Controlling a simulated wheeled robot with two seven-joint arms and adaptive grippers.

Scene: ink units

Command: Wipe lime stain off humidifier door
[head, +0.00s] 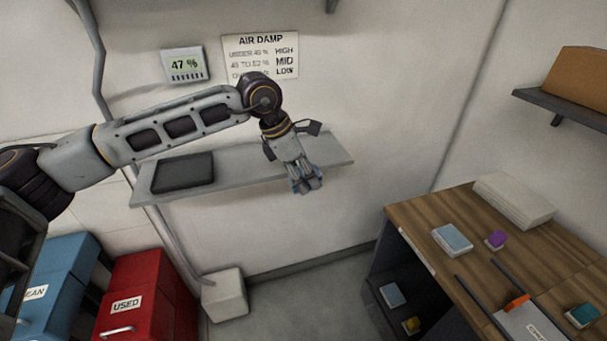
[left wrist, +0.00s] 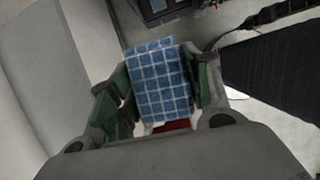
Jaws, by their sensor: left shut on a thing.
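My left gripper (head: 306,184) reaches in from the left and hangs in front of the grey wall shelf's front edge, fingers down. It is shut on a blue checked cloth (left wrist: 160,80), which shows clearly between the fingers in the left wrist view. In the head view only a little blue shows at the fingertips. I cannot make out a humidifier door or a lime stain in either view. My right gripper is not in view.
A dark tray (head: 183,172) lies on the wall shelf (head: 235,167). A blue bin (head: 62,262) and a red bin (head: 137,285) labelled USED stand lower left. A wooden-topped bench (head: 465,222) at right carries cloths, a purple sponge (head: 496,239) and a clipboard.

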